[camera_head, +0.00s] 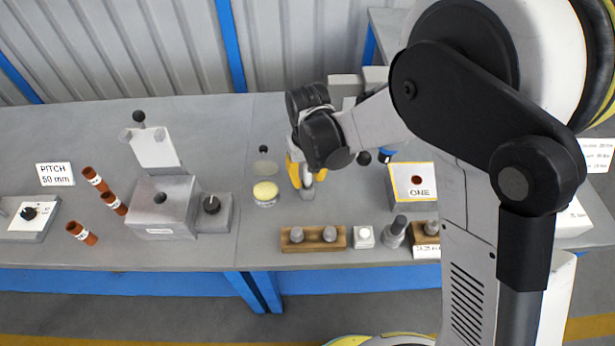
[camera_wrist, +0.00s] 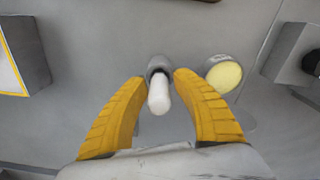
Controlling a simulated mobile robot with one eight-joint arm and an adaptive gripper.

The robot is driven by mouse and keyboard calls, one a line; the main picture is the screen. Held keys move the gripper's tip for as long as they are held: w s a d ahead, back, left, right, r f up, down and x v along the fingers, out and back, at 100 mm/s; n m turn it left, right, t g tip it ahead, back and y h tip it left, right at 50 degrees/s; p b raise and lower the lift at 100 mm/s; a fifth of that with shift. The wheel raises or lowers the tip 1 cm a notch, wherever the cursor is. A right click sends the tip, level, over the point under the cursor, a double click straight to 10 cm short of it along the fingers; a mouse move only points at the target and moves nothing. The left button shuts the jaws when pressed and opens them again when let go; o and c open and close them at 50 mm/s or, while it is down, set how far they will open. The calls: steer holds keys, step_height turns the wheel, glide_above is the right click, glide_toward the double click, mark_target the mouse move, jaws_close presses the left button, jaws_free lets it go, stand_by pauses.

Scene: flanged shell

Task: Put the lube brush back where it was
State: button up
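My gripper (camera_head: 304,178) points down at the table, just left of the middle of the head view. In the wrist view its yellow fingers (camera_wrist: 159,76) close in on both sides of the lube brush (camera_wrist: 158,94), which has a pale rounded end facing the camera. A grey round part (camera_wrist: 158,66) shows at the fingertips around its far end; a grey cylinder also shows below the fingers in the head view (camera_head: 307,191). I cannot tell whether this grey part belongs to the brush or to a holder. The fingertips appear to touch it.
A box marked ONE (camera_head: 412,186) stands right. A wooden block with grey pegs (camera_head: 313,238) lies at the front. A metal fixture (camera_head: 160,207) and red-brown tubes (camera_head: 95,179) are left.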

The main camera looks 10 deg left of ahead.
steer(key=shift+r, duration=0.15)
step_height(320, 180, up, 12)
steer(key=p, duration=0.4)
steer(key=shift+s, duration=0.15)
